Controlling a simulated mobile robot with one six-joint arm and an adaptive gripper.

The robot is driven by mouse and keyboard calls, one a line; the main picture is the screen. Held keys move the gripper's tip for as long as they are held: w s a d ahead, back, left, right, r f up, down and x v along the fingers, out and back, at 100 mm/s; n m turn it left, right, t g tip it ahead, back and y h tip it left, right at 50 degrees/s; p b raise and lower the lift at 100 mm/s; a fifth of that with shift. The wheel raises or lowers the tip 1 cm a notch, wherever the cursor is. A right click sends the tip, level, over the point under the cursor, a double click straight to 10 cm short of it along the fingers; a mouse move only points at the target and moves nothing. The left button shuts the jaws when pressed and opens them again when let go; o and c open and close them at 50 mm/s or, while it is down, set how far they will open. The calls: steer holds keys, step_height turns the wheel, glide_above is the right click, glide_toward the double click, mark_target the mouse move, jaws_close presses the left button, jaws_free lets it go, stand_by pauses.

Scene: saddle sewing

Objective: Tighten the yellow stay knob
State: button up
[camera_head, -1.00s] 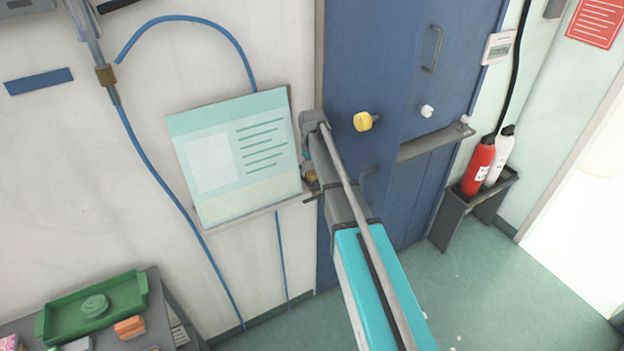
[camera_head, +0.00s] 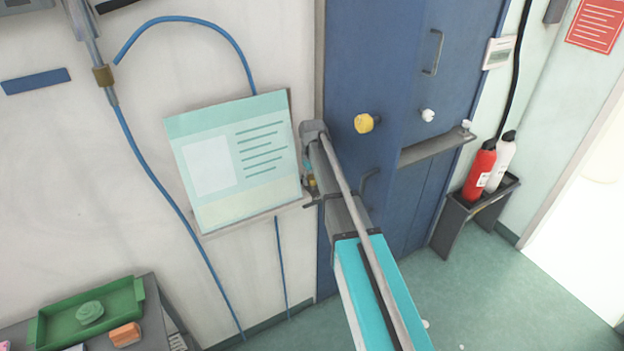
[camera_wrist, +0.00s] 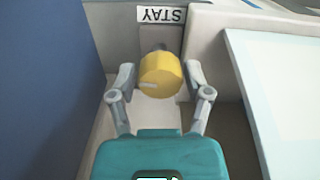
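The yellow stay knob (camera_wrist: 161,76) is a round knob on a short dark stem, below a plate marked "STAY" that appears upside down in the wrist view. My gripper (camera_wrist: 160,80) is open, with one grey finger on each side of the knob. A narrow gap shows at the left finger; the right finger is very close, and I cannot tell whether it touches. In the head view my arm hides most of this spot; a small yellow part (camera_head: 312,182) shows beside my arm's end, at the panel's right edge.
Another yellow knob (camera_head: 365,123) and a white knob (camera_head: 428,115) are on the blue door (camera_head: 385,60). A pale instruction panel (camera_head: 235,160) stands close left of my arm. Red and white bottles (camera_head: 480,170) stand at right. A green tray (camera_head: 90,312) is at lower left.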

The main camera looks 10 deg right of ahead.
steer(key=c, duration=0.6)
steer(key=shift+a+m, duration=0.1)
steer(key=shift+m, duration=0.3)
steer(key=m, duration=0.6)
steer(key=shift+a, duration=0.1)
steer(key=m, duration=0.6)
steer(key=shift+a+m, duration=0.1)
steer(key=shift+m, duration=0.3)
steer(key=o, duration=1.2)
steer(key=shift+c, duration=0.2)
